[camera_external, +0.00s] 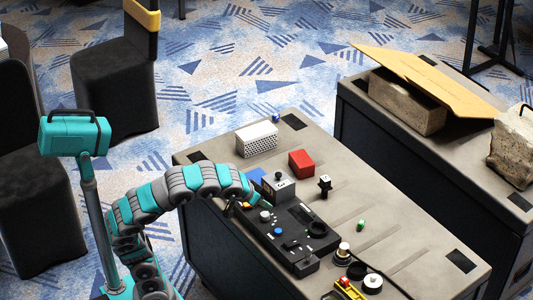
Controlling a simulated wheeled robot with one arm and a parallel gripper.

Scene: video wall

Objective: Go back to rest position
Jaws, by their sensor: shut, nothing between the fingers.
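My gripper (246,204) is at the end of my teal and grey arm, which arches over the left edge of the grey table (400,243). It is low, close to the left side of a black control panel (293,240) with several knobs and buttons. The fingers are small and partly hidden by the arm's end; they look closed and I see nothing held. I cannot tell whether the gripper touches the panel.
On the table are a white perforated box (257,139), a red block (301,163), a grey box with a knob (279,187) and small items. A second table holds stone blocks (407,101) and a yellow board (440,82). Black chairs (115,85) stand at left.

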